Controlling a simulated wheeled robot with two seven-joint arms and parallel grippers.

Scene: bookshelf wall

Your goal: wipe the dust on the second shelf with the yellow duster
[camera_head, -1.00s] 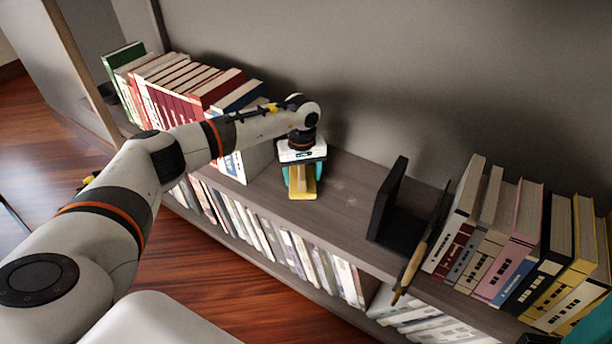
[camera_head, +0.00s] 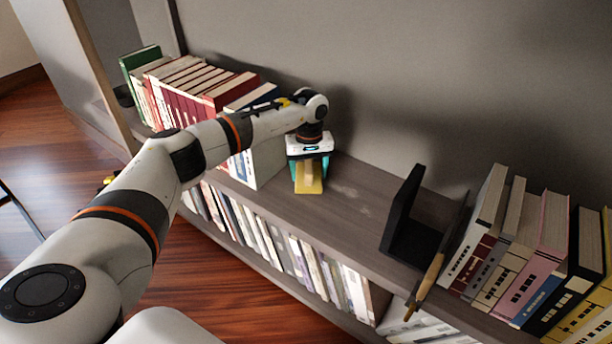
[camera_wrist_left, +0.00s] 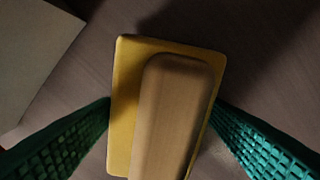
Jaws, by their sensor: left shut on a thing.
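The yellow duster (camera_head: 309,187) has a tan block handle on a yellow pad and rests flat on the second shelf (camera_head: 270,197). My left gripper (camera_head: 309,168) is above it, pointing down, shut on its handle. In the left wrist view the yellow duster (camera_wrist_left: 124,110) lies between the teal fingers of my left gripper (camera_wrist_left: 160,125). A faint pale dust patch (camera_head: 365,205) shows on the bare wood to the right of the duster. My right gripper is not in view.
Red and white books with a blue one (camera_head: 200,95) stand close left of the gripper. A black bookend (camera_head: 405,220) and a slim brown-and-black object (camera_head: 437,265) stand to the right, before more books (camera_head: 530,250). The shelf between duster and bookend is clear. The wall is behind.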

